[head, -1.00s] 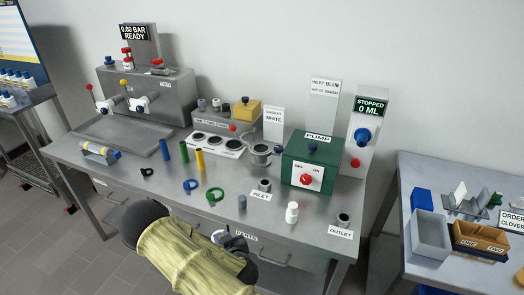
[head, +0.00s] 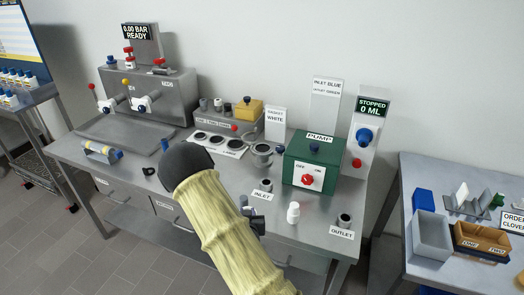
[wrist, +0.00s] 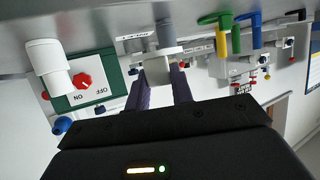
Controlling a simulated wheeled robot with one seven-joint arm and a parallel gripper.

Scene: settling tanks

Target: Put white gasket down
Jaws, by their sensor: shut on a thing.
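My gripper (wrist: 162,80) is shut on a pale, whitish piece (wrist: 158,66) that shows between its two fingers in the wrist view. I take it for the white gasket; its full outline cannot be made out. In the head view my gripper (head: 254,218) is largely hidden by my forearm, over the bench's front part near the inlet fitting (head: 265,185). A grey peg (wrist: 165,34) stands just beyond the fingertips in the wrist view. The steel bench (head: 318,228) lies under it all. A sign (head: 275,122) reads "GASKET WHITE".
A white cylinder (head: 293,212) stands to the right of my gripper, with the outlet fitting (head: 344,220) farther right. The green pump (head: 312,160) stands behind. A steel cup (head: 262,151) and a plate with round recesses (head: 216,145) are farther back.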

